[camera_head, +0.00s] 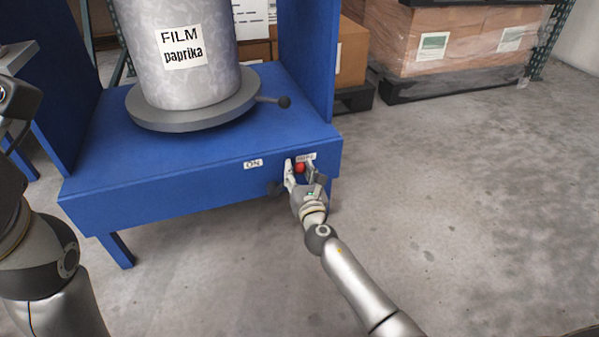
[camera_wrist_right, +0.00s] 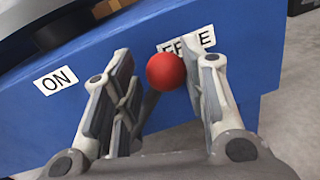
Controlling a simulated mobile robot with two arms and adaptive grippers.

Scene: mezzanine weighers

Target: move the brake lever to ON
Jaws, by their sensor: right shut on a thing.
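The brake lever's red ball knob (camera_head: 299,168) is at the front panel of the blue stand, beside the FREE label (camera_head: 305,157). The ON label (camera_head: 253,163) is to its left. In the wrist view the red knob (camera_wrist_right: 166,71) covers part of the FREE label (camera_wrist_right: 186,41), and the ON label (camera_wrist_right: 56,80) is at left. My right gripper (camera_head: 300,172) is shut on the lever, a finger on each side of it. The lever's dark shaft (camera_wrist_right: 149,106) is partly hidden between the fingers. My left arm is at the left edge; its gripper is not visible.
A grey roll labelled FILM paprika (camera_head: 183,50) stands on a round turntable (camera_head: 190,118) with a black-knobbed handle (camera_head: 284,101). Wrapped boxes (camera_head: 430,40) stand on a black pallet behind. The floor at right is clear.

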